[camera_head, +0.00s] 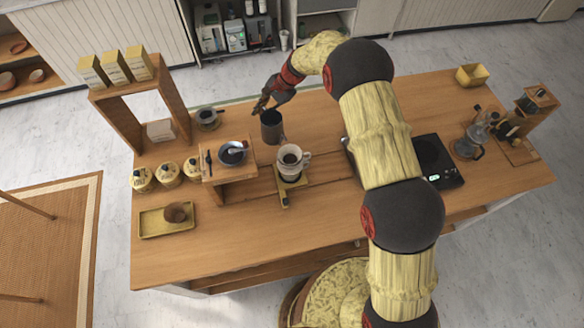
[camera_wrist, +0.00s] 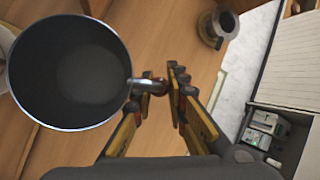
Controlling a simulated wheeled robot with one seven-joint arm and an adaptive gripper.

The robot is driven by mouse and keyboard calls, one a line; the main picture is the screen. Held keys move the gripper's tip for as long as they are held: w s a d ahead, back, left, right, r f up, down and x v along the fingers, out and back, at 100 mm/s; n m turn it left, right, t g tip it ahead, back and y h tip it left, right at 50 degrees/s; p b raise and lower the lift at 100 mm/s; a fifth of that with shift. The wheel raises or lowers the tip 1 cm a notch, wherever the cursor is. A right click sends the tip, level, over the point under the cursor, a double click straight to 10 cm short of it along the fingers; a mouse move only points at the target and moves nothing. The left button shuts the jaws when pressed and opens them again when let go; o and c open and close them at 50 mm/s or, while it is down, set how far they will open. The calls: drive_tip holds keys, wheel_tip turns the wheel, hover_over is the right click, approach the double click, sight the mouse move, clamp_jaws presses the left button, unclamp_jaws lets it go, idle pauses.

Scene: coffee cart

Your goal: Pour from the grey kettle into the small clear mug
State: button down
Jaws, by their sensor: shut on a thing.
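The grey kettle (camera_head: 271,128) looks like a dark grey open-topped pot and stands roughly upright behind the white cup. In the wrist view its round mouth (camera_wrist: 70,75) fills the left side, with a plain grey inside. My gripper (camera_head: 263,104) is at its far side, shut on its short handle; the fingertips (camera_wrist: 160,85) meet around it in the wrist view. I cannot tell whether the kettle touches the counter. A small glass-like mug with a dark inside (camera_head: 207,117) stands to the left; it seems to be the clear mug, also in the wrist view (camera_wrist: 217,27).
A white cup of dark liquid (camera_head: 290,160) stands close in front of the kettle. A dark bowl (camera_head: 232,153) sits on a wooden stand to the left, near several lidded jars (camera_head: 167,173). A wooden shelf (camera_head: 130,115) with boxes rises at the left. A black hob (camera_head: 436,158) lies right.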

drive_tip(key=shift+r+p, duration=0.75)
drive_tip(key=shift+r, duration=1.25)
